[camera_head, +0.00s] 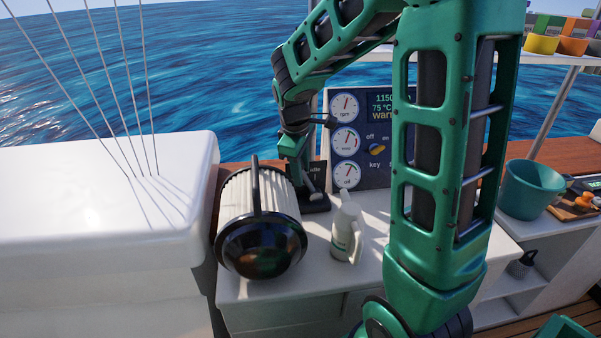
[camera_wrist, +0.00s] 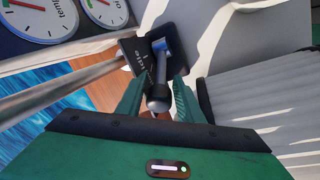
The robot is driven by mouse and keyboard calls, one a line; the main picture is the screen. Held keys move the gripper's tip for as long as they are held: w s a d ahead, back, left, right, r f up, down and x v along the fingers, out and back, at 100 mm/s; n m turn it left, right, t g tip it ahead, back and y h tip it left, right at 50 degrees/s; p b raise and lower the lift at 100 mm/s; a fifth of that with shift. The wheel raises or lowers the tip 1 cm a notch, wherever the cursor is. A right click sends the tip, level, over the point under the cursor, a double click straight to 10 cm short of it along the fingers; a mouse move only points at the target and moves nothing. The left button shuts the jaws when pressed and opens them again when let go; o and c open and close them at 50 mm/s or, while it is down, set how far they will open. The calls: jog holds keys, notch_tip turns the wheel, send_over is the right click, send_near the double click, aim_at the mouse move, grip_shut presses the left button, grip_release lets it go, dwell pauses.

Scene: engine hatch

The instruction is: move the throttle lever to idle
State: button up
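The throttle lever (camera_wrist: 161,68) is a grey metal shaft with a dark round-ended knob (camera_wrist: 158,98), rising from a black base plate (camera_wrist: 133,47) with a partly hidden label. In the wrist view the knob lies between the two green fingers of my gripper (camera_wrist: 159,92). The fingers are apart, one on each side; I cannot tell whether either touches it. In the head view my gripper (camera_head: 300,178) points down at the black lever base (camera_head: 315,203), beside the instrument panel. It hides part of the lever there.
A white bottle (camera_head: 346,228) is in front. A teal bucket (camera_head: 529,188) is at the right.

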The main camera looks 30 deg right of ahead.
jog(key=shift+f, duration=0.35)
jog(key=shift+c, duration=0.5)
grip_shut()
jog(key=shift+s+d+r+t+y, duration=0.2)
jog(key=shift+d+r+t+y, duration=0.1)
jog(key=shift+d+y, duration=0.3)
jog(key=shift+o, duration=0.5)
grip_release()
jog(key=v, duration=1)
jog(key=shift+a+r, duration=0.15)
jog(key=shift+r, duration=0.15)
